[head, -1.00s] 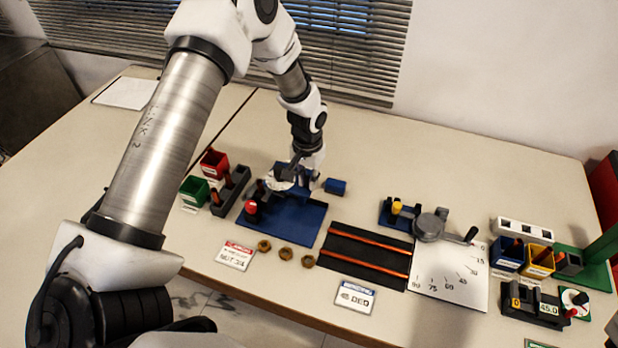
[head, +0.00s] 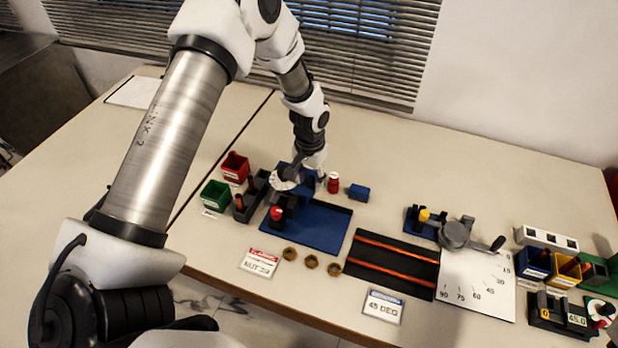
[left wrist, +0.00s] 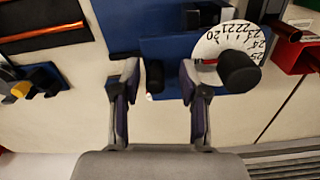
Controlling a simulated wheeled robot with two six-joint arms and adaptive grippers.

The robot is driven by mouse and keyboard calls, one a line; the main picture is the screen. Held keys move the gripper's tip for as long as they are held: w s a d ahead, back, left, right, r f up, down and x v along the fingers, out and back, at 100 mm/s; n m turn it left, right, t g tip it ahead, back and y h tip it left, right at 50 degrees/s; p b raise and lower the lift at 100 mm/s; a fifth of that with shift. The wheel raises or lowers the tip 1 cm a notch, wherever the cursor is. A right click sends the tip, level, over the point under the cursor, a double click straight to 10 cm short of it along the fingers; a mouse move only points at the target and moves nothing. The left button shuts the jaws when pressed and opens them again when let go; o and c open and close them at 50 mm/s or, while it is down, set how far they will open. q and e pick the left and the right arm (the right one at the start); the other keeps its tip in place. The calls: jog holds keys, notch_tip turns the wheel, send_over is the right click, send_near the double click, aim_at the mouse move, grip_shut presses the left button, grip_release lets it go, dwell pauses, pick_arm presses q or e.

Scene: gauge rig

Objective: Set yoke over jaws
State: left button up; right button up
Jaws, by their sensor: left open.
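The blue rig (head: 311,184) stands at the back of a blue tray (head: 322,229), with a white dial (head: 284,184) at its left; the dial also shows in the left wrist view (left wrist: 211,45). A red knob (head: 277,213) stands at the tray's left and a small red part (head: 333,183) to the rig's right. My left gripper (left wrist: 158,88) is open above the rig; its fingers lie on either side of a dark upright cylinder (left wrist: 154,75), with no clear contact. I cannot tell which part is the yoke, and the jaws are not clearly seen. My right gripper is out of view.
A black knob (left wrist: 239,73) stands close beside the right finger in the wrist view. Red (head: 235,167) and green (head: 215,195) bins are left of the rig; a loose blue block (head: 358,193) is right. Several brass nuts (head: 311,262) lie in front.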

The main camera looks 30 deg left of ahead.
pick_arm(q)
notch_tip(320, 180, up, 12)
jog(key=shift+a, duration=0.3)
jog(key=shift+s+f, duration=0.1)
